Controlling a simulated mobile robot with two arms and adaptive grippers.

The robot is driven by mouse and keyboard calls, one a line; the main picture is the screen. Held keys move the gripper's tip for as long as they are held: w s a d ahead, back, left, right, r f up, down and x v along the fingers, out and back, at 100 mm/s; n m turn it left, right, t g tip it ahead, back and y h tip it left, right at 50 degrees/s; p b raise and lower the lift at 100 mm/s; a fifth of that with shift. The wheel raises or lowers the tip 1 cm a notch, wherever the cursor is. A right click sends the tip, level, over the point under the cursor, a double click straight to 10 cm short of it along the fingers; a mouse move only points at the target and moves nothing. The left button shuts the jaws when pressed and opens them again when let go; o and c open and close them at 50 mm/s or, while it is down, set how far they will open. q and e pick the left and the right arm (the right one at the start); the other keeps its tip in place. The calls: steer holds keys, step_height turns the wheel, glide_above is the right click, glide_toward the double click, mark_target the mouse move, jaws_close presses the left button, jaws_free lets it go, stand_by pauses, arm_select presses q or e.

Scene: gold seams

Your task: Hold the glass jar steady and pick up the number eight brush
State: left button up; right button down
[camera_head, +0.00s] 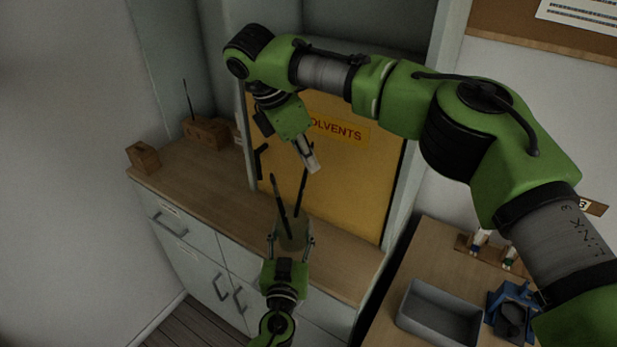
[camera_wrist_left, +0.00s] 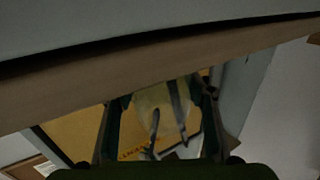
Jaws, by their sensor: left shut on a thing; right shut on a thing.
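The glass jar (camera_head: 294,236) is a pale, see-through vessel at the front of the wooden counter. My left gripper (camera_head: 292,242) is shut on it from the front, a finger on each side. The jar also shows between the fingers in the left wrist view (camera_wrist_left: 152,101). Two dark brushes stand in it: a left one (camera_head: 279,196) leaning left, and a right one (camera_head: 302,190) rising to my right gripper (camera_head: 312,164). My right gripper points down from above and is shut on the right brush's upper end. No number is readable on either brush.
A yellow cabinet door (camera_head: 345,185) marked SOLVENTS stands behind the jar. Wooden blocks (camera_head: 144,158) and a wooden box (camera_head: 207,133) sit at the counter's left. A grey bin (camera_head: 440,312) and a blue device (camera_head: 513,310) are on the right-hand table. The counter left of the jar is clear.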

stand_by(0.3)
arm_select(q)
steer(key=o, duration=1.4)
